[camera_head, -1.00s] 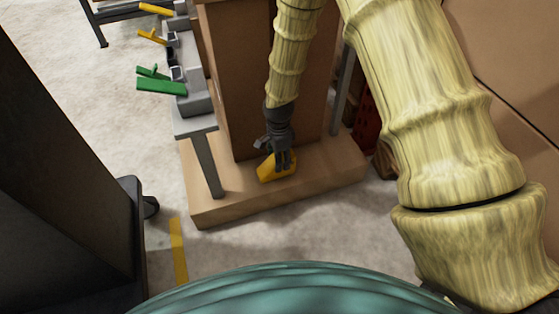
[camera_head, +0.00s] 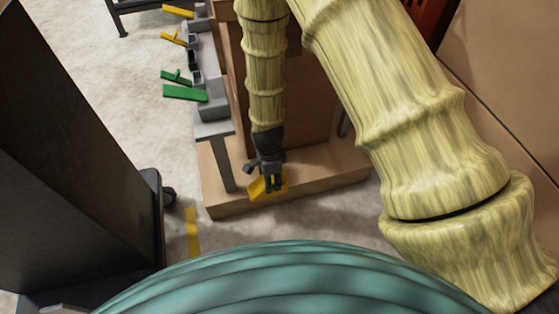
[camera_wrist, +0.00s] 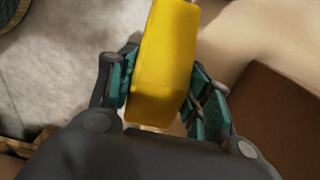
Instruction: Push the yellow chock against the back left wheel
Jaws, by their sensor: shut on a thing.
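The yellow chock (camera_head: 255,190) is a blocky wedge, seen at the front of a wooden base, and partly hidden by my fingers. In the wrist view the yellow chock (camera_wrist: 165,55) sits between the two teal-padded fingers. My gripper (camera_head: 272,185) points down and is shut on the chock; its fingers also show in the wrist view (camera_wrist: 162,85). I cannot tell whether the chock touches the base. A dark caster wheel (camera_head: 169,194) shows under the dark cabinet at left, apart from the chock. I cannot tell whether it is the back left wheel.
The dark cabinet (camera_head: 75,170) fills the left side. Pale floor with a yellow stripe (camera_head: 193,232) lies between cabinet and base.

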